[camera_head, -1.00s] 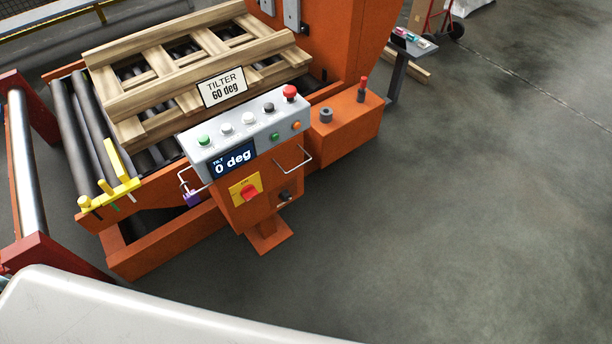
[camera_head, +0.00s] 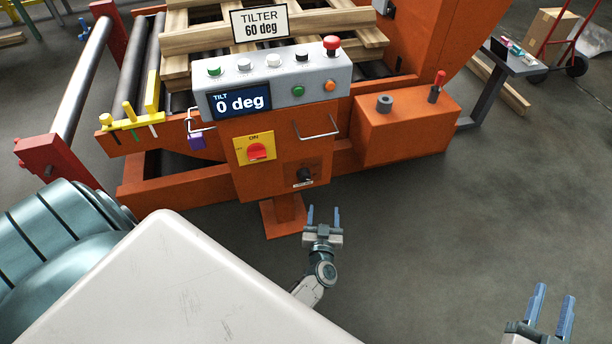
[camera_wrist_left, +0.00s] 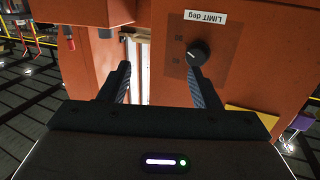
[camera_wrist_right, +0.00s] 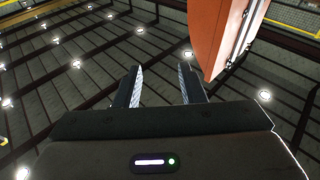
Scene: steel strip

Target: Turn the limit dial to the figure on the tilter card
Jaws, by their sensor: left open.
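The tilter card (camera_head: 260,22) reads "TILTER 60 deg". The limit dial (camera_head: 305,175), a black knob on a dark plate, sits low on the orange console; its setting is too small to read. In the left wrist view the dial (camera_wrist_left: 198,53) stands beside an upside-down "LIMIT deg" label (camera_wrist_left: 206,16). My left gripper (camera_head: 323,208) is open and empty, below and in front of the dial, apart from it. In its wrist view the dial lies by the right finger's tip. My right gripper (camera_head: 556,292) is open and empty over the floor at lower right.
The console's screen (camera_head: 240,102) reads "TILT 0 deg". A red switch on a yellow plate (camera_head: 254,148) is left of the dial, with a metal handle (camera_head: 318,133) above it. A purple padlock (camera_head: 197,142) hangs at the console's left.

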